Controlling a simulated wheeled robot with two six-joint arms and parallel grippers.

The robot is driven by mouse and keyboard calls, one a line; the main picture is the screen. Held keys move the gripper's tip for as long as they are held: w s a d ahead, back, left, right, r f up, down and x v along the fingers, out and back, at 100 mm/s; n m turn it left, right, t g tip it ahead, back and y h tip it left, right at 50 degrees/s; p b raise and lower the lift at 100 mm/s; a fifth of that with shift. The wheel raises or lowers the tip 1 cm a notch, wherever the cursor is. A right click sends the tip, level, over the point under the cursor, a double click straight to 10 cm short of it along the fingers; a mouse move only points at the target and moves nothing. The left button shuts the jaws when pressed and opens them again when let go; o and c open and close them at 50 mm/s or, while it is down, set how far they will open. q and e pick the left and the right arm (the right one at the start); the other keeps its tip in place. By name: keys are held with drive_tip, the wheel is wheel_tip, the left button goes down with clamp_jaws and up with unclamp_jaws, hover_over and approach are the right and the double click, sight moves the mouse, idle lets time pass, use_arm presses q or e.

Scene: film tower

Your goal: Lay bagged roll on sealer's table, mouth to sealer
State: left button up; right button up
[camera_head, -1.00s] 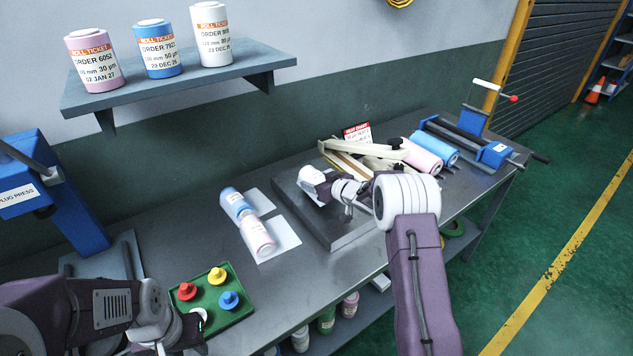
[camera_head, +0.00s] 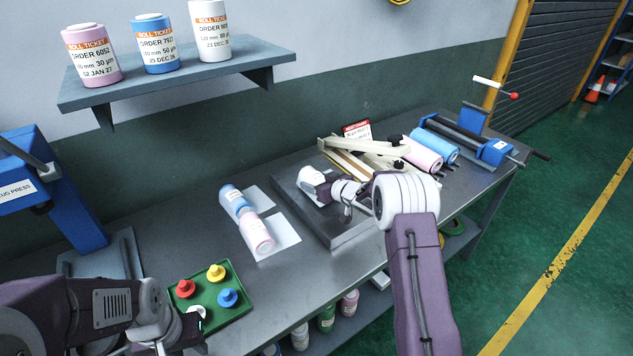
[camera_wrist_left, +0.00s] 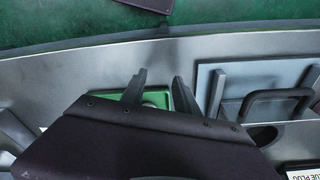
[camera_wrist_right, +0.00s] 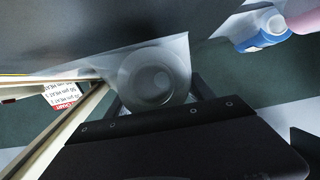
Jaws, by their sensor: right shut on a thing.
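A white bagged roll (camera_head: 314,178) lies over the sealer's grey table (camera_head: 345,236), in front of the sealer's cream arms (camera_head: 375,152). My right gripper (camera_head: 338,188) is shut on it from the right. In the right wrist view the roll (camera_wrist_right: 150,80) shows end-on between the fingers, with clear film spreading around it; the sealer's long bar (camera_wrist_right: 68,130) is at the left. I cannot tell whether the roll touches the table or exactly where the mouth points. My left gripper (camera_wrist_left: 160,80) is open and empty, above the green plug tray (camera_head: 232,306).
A blue and a pink roll (camera_head: 257,234) lie on white sheets left of the sealer table. Red, yellow and blue plugs stand in the tray. The blue plug press (camera_head: 62,205) is at the left. Pink and blue rolls and a blue winder (camera_head: 492,152) are at the right.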

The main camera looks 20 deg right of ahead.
use_arm(q)
drive_tip(key=shift+r, duration=0.1)
use_arm(e)
drive_tip(key=shift+r, duration=0.1)
use_arm(q)
drive_tip(key=shift+r, duration=0.15)
idle(0.3)
drive_tip(key=shift+f, duration=0.3)
use_arm(e)
drive_tip(key=shift+f, duration=0.55)
drive_tip(key=o, duration=1.8)
drive_tip(key=shift+s, duration=0.1)
drive_tip(key=v, duration=0.9)
